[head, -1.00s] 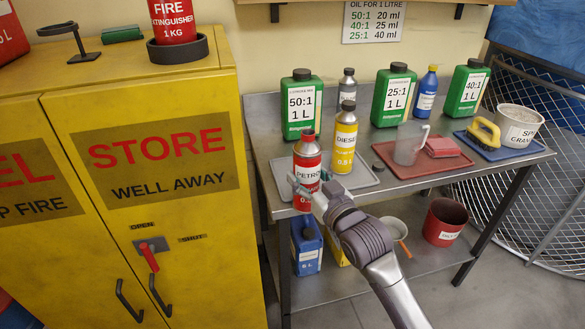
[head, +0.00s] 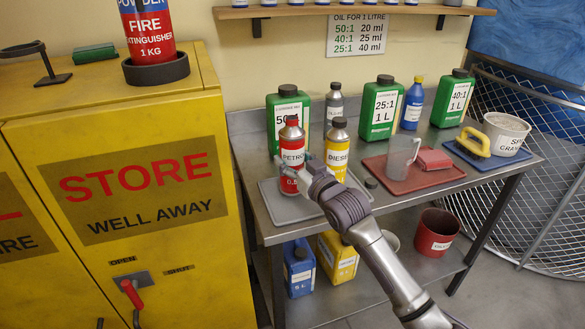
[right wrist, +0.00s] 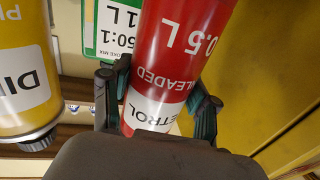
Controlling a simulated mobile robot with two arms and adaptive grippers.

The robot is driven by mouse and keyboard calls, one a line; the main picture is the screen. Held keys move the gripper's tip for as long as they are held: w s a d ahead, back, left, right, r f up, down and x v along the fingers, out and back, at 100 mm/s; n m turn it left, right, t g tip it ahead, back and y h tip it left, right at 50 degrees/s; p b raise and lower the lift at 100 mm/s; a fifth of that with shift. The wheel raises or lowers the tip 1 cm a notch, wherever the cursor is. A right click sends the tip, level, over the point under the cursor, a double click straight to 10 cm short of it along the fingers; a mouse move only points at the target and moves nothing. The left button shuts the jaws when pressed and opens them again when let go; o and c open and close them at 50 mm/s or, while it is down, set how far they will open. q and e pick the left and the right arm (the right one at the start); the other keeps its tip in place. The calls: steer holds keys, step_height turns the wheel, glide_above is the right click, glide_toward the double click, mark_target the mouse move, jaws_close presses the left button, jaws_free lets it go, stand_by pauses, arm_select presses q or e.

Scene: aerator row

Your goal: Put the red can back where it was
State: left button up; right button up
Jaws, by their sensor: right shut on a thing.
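The red petrol can (head: 292,160) has a white label and a dark cap, and it is upright in the head view. My right gripper (head: 290,178) is shut around its lower half. In the right wrist view the red can (right wrist: 180,60) sits between the two fingers of the right gripper (right wrist: 157,105), appearing upside down. The can is over the left part of the grey tray (head: 315,210); I cannot tell whether its base touches the tray. The yellow diesel can (head: 337,152) stands just right of it, also visible in the right wrist view (right wrist: 22,85). My left gripper is out of view.
A green 50:1 jug (head: 278,108) and a grey bottle (head: 334,103) stand behind the cans. A red tray (head: 400,184) with a clear jug (head: 401,160) lies to the right. The yellow store cabinet (head: 130,255) is close on the left.

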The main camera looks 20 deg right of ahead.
steer(key=shift+f, duration=1.05)
steer(key=shift+f, duration=0.1)
steer(key=o, duration=1.3)
steer(key=shift+c, duration=0.2)
steer(key=shift+s, duration=0.15)
steer(key=v, duration=1.1)
steer(key=shift+s+d+b, duration=0.2)
steer(key=shift+s+b, duration=0.1)
steer(key=shift+s, duration=0.05)
